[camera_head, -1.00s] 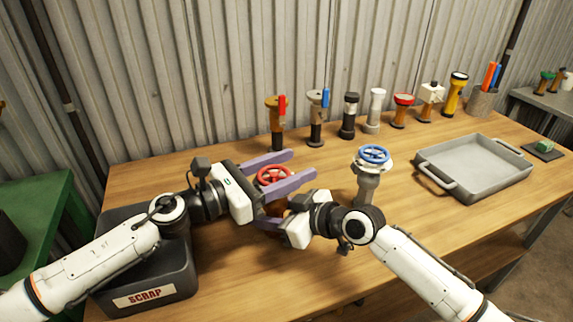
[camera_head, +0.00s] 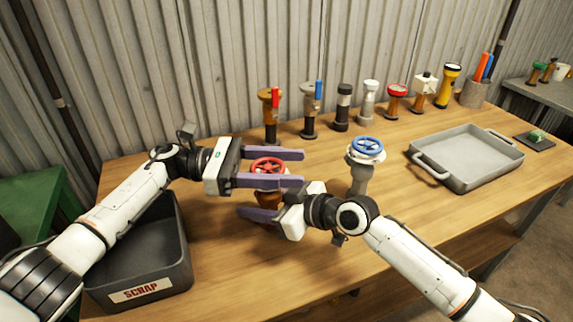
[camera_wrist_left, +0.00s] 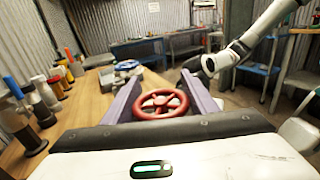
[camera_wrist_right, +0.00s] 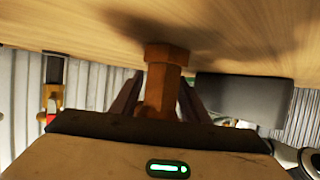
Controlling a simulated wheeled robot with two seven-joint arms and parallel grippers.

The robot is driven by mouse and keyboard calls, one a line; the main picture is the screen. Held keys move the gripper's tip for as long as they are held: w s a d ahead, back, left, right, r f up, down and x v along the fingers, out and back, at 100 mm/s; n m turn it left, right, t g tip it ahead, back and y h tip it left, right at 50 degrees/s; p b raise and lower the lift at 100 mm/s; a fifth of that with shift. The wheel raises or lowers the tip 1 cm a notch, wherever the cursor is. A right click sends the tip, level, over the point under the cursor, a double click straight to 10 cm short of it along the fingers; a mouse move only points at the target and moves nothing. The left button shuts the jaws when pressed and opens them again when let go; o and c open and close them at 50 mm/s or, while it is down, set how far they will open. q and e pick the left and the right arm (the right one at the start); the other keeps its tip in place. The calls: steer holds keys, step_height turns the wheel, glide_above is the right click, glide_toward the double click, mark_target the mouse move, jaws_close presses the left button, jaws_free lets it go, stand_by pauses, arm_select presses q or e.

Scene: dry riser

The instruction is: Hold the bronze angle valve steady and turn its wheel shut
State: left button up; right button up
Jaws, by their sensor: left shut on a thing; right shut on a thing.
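The bronze angle valve (camera_head: 268,199) stands on the bench with its red wheel (camera_head: 266,165) on top. My left gripper (camera_head: 302,168) reaches in from the left, level with the wheel, and is shut on it, one purple finger on each side. The wheel also shows between those fingers in the left wrist view (camera_wrist_left: 160,104). My right gripper (camera_head: 247,212) comes from the right, lower down, and is shut on the valve body, which shows between its fingers in the right wrist view (camera_wrist_right: 163,85). Much of the body is hidden by the fingers in the head view.
A valve with a blue wheel (camera_head: 368,148) stands close to the right of my right gripper. Several valves and a yellow torch (camera_head: 447,88) line the back. A grey tray (camera_head: 440,172) lies at the right. A dark SCRAP bin (camera_head: 185,255) is at the left front.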

arm_select(q)
steer(key=shift+s, duration=0.1)
stand_by(0.5)
steer(key=o, duration=1.1)
steer(key=a, duration=0.4)
steer(key=w+a, duration=0.1)
steer(key=a, duration=0.3)
steer(key=w+a, duration=0.1)
steer(key=a, duration=0.3)
